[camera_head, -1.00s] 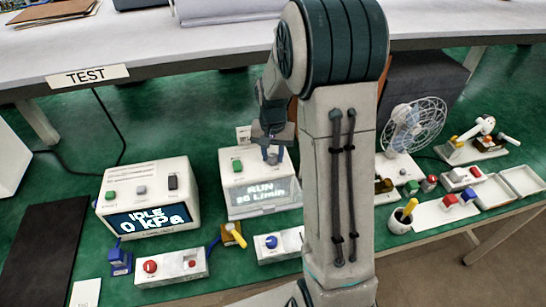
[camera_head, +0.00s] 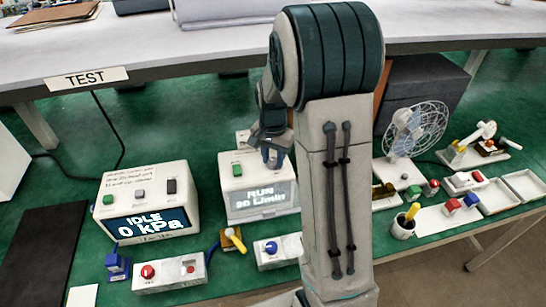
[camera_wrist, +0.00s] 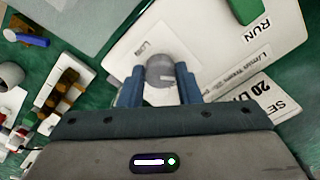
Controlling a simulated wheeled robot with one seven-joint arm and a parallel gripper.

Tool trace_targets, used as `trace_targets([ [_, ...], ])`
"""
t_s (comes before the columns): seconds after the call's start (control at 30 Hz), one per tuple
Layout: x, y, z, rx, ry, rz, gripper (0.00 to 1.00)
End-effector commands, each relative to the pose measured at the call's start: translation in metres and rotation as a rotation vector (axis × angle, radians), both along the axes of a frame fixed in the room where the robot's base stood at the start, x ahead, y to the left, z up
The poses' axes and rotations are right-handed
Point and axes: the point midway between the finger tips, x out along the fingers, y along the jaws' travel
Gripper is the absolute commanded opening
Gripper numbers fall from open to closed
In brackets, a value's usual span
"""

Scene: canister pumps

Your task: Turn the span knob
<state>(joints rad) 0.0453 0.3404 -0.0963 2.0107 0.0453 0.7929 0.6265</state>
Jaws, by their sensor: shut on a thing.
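The span knob (camera_wrist: 160,72) is a round grey knob with a pale pointer line, on the white top of a canister pump unit. My gripper (camera_wrist: 160,76) is shut on it, with one blue finger on each side. In the head view my gripper (camera_head: 272,160) reaches down to the right part of the unit's top, and the knob itself is hidden there. A green button (camera_head: 237,170) sits left of my gripper.
A second white unit (camera_head: 180,185) at left reads IDLE 0 kPa. Small switch boxes (camera_head: 170,272) stand in front. A fan (camera_head: 416,130), a cup (camera_head: 403,226) and trays are at right. A grey shelf (camera_head: 200,45) runs behind.

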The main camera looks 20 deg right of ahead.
Motion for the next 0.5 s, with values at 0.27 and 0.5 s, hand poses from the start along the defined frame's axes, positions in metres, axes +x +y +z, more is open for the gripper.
trace_targets([
  [0.27, 0.0006, 0.0, 0.0009, -0.001, -0.002, 0.001, 0.52],
  [0.5, 0.0005, -0.0001, 0.0026, -0.001, -0.002, 0.001, 0.52],
])
